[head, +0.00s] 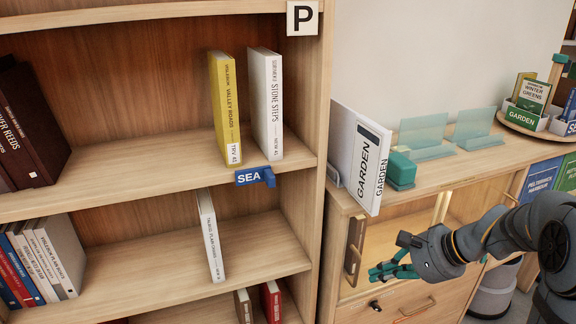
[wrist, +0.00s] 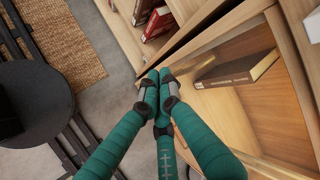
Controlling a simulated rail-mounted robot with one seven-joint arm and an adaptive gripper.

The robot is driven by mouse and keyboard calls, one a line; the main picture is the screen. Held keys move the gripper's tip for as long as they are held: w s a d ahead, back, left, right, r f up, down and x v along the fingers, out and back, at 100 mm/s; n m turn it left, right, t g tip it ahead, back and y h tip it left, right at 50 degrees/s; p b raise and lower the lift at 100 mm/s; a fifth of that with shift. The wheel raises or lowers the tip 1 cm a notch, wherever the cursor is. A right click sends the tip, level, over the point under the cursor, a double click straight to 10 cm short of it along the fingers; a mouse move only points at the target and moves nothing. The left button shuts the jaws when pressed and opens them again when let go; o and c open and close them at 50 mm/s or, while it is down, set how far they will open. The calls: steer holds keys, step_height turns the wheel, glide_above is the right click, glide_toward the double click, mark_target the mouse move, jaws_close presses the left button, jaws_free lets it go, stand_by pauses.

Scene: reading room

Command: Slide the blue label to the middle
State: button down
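The blue label (head: 255,177), lettered SEA, sits on the front edge of the upper shelf (head: 130,180) in the head view. It is near the shelf's right end, below the white book, with a small blue block at its right end. My gripper (head: 385,270) has green fingers and is well to the right of the label and lower, in front of the cabinet. In the wrist view the fingers of my gripper (wrist: 158,78) come close together at the tips, with nothing seen between them. How far they are parted is unclear. The label does not show in the wrist view.
A yellow book (head: 224,108) and a white book (head: 266,104) stand on the upper shelf. The bookcase's right upright (head: 322,150) is between label and gripper. A GARDEN binder (head: 362,160) stands on the cabinet top. A brown book (wrist: 238,68) is inside the open cabinet.

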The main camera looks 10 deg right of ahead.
steer(key=w+a+r+n+t+y, duration=0.15)
steer(key=w+a+r+y, duration=0.35)
steer(key=r, duration=0.5)
steer(key=n+t+y, duration=0.3)
steer(key=n+y, duration=0.1)
glide_toward(271, 171)
steer(key=x, duration=0.2)
steer(key=p+x, duration=0.1)
steer(key=w+p+x, duration=0.1)
steer(key=x, duration=0.1)
steer(key=shift+w+d+f, duration=0.1)
steer(key=shift+w+f, duration=0.05)
steer(key=shift+f, duration=0.15)
